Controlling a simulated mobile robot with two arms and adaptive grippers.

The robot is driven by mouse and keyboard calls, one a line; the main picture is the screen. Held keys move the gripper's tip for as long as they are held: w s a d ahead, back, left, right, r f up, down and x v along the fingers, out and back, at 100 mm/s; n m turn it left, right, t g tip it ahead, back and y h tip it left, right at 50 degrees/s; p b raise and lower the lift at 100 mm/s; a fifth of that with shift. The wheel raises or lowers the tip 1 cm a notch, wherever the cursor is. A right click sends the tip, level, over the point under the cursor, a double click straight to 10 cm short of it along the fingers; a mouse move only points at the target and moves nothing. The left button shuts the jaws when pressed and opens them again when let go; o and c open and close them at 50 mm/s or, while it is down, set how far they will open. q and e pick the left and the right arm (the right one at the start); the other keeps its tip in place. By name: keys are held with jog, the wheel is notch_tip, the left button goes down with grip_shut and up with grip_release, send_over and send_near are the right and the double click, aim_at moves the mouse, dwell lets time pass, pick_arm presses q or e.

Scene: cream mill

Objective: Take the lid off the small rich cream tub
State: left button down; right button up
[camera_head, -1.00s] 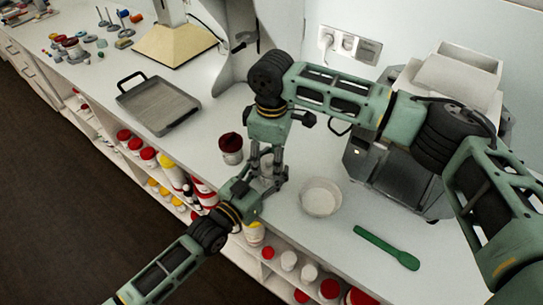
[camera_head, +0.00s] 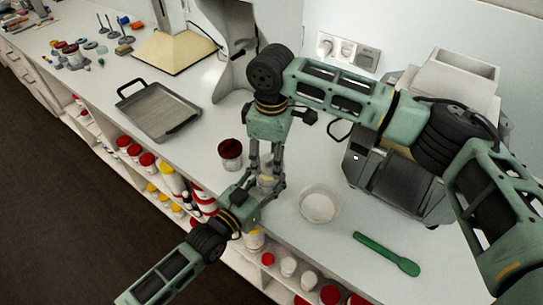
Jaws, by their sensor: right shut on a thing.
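A small tub (camera_head: 266,183) stands on the white counter between my two grippers. It is pale with a yellowish band, and the fingers hide much of it. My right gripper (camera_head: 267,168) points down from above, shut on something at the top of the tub. The fingers hide its lid, and I cannot tell whether lid and tub are apart. My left gripper (camera_head: 262,190) reaches in low from the front left, its fingers beside the tub. Whether these are closed on the tub is too small to tell.
A jar with a dark red lid (camera_head: 231,149) stands just left of the tub. A white bowl (camera_head: 319,208) and a green spatula (camera_head: 387,254) lie to the right. A metal tray (camera_head: 158,112) is at the left. Shelves with jars run below the counter edge.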

aim_at(272, 156)
pick_arm(q)
jog(key=shift+r, duration=0.2)
pick_arm(e)
jog(key=shift+r, duration=1.9)
pick_arm(q)
jog(key=c, duration=0.8)
grip_release()
jog(key=shift+c, duration=0.2)
